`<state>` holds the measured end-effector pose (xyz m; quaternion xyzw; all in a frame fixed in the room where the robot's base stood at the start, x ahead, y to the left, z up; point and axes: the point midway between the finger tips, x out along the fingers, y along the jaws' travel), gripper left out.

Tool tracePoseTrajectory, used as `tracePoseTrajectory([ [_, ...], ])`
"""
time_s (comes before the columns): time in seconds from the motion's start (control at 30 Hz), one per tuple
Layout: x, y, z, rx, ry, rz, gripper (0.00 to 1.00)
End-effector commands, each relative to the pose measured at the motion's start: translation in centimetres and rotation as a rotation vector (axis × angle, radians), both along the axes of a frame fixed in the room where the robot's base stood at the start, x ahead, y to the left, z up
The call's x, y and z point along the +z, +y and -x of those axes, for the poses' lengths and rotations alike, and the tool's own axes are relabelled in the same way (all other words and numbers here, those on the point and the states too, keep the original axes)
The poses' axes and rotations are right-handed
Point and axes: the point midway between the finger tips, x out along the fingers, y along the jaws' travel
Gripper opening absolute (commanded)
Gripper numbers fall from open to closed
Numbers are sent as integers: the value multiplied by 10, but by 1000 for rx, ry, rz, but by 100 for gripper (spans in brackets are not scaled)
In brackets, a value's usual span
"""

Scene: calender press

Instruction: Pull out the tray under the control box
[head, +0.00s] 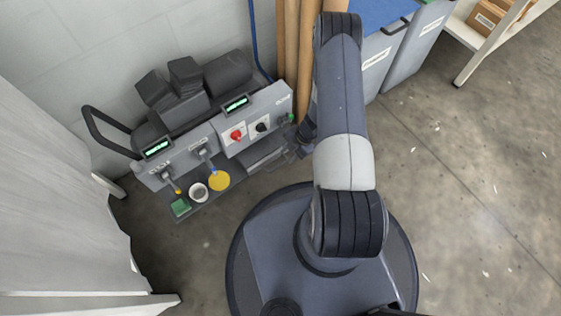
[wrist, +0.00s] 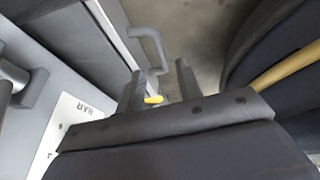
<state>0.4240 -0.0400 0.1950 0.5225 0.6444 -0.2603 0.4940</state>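The control box (head: 255,118) is a light grey box with a green display, a red knob and a black knob. It stands on the right part of the press in the head view. Under it is a grey tray front (head: 264,152), partly hidden by my gripper (head: 296,152) at its right end. In the wrist view, a grey U-shaped handle (wrist: 158,42) sticks out from a grey panel. My gripper (wrist: 160,86) has its two dark fingers apart, with the handle's near end just ahead of and between them. I cannot tell whether they touch it.
The press's left part has another display box (head: 185,152). Below it are a white cup (head: 199,192), a yellow disc (head: 219,180) and a green block (head: 180,207). Brown rolls (head: 290,50) and grey bins (head: 405,60) stand behind.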

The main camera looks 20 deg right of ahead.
Motion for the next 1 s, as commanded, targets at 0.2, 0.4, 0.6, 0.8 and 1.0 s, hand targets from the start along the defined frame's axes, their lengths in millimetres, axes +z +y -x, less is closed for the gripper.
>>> tracePoseTrajectory([
  [0.2, -41, 18, -1, 1, 1, -1, 34],
  [0.4, -58, 26, -2, 0, -2, 1, 34],
  [0.6, -60, 28, -3, -1, -2, 1, 34],
  [0.8, -59, 28, -3, -1, -2, 0, 30],
  [1.0, -59, 28, -3, -1, -2, 0, 14],
])
